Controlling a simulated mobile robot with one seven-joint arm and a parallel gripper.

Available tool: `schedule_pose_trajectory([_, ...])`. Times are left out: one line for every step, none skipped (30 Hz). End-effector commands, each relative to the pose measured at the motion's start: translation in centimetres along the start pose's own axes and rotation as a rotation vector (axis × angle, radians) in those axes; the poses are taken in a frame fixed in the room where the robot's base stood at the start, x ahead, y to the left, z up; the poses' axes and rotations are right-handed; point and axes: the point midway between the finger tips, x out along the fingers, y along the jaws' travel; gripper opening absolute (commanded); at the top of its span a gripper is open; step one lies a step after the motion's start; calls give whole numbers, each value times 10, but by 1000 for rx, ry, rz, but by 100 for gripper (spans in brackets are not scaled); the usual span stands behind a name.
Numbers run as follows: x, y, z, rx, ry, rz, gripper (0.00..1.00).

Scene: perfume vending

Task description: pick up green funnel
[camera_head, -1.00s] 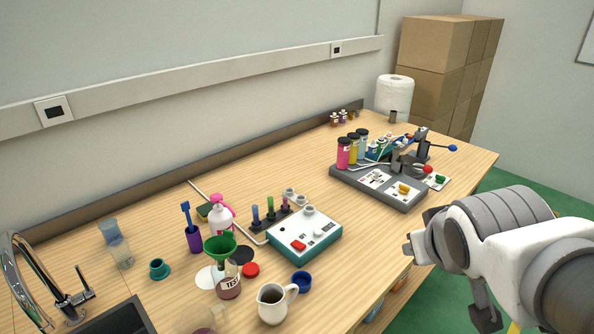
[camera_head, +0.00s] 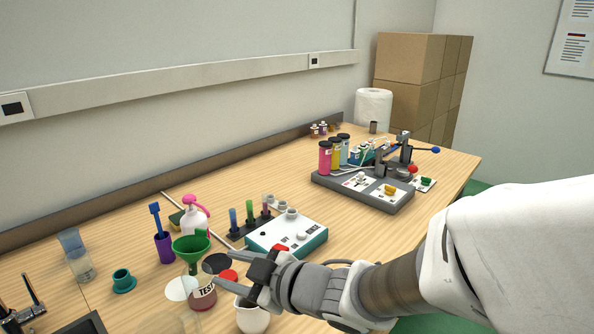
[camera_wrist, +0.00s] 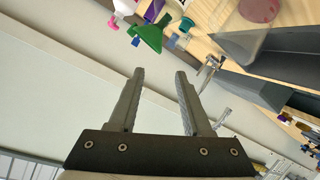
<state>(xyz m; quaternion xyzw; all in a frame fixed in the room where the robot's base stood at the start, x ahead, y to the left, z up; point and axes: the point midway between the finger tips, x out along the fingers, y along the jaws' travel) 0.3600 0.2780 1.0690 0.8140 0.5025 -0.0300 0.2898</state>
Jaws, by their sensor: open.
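The green funnel (camera_wrist: 148,37) appears there beyond the fingertips, near the top and left of centre. I cannot tell the exact gap between fingers and funnel.
A white jug (camera_head: 252,318) is partly hidden under my gripper. A red cap (camera_head: 228,276), purple cup (camera_head: 164,247), pink-topped bottle (camera_head: 195,218) and teal-sided device (camera_head: 287,232) stand close around. A teal cup (camera_head: 123,281) is left.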

Motion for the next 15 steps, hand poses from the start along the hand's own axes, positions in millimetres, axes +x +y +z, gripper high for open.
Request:
schedule_pose_trajectory([3, 1, -3, 4, 0, -4, 49])
schedule_pose_trajectory([6, 1, -4, 5, 0, -4, 49])
schedule_pose_trajectory([9, 1, -4, 5, -1, -4, 49])
schedule_pose_trajectory([11, 1, -3, 4, -1, -4, 49])
schedule_pose_trajectory([14, 1, -3, 6, -2, -3, 49])
schedule_pose_trajectory([17, 1, -3, 5, -4, -2, 49])
schedule_pose_trajectory([20, 1, -2, 4, -5, -2, 49])
schedule_pose_trajectory([22, 1, -2, 5, -6, -1, 49])
schedule_pose_trajectory([32, -1, 2, 2, -3, -2, 49])
schedule_pose_trajectory([40, -2, 3, 2, -3, -1, 49])
schedule_pose_trajectory([46, -2, 3, 1, -2, -1, 49])
schedule_pose_trajectory([55, -2, 3, 2, -3, -2, 49])
schedule_pose_trajectory([61, -2, 3, 2, -3, -1, 49])
schedule_pose_trajectory([67, -1, 2, 1, -3, 0, 49])
schedule_pose_trajectory([75, -1, 2, 1, -3, 0, 49])
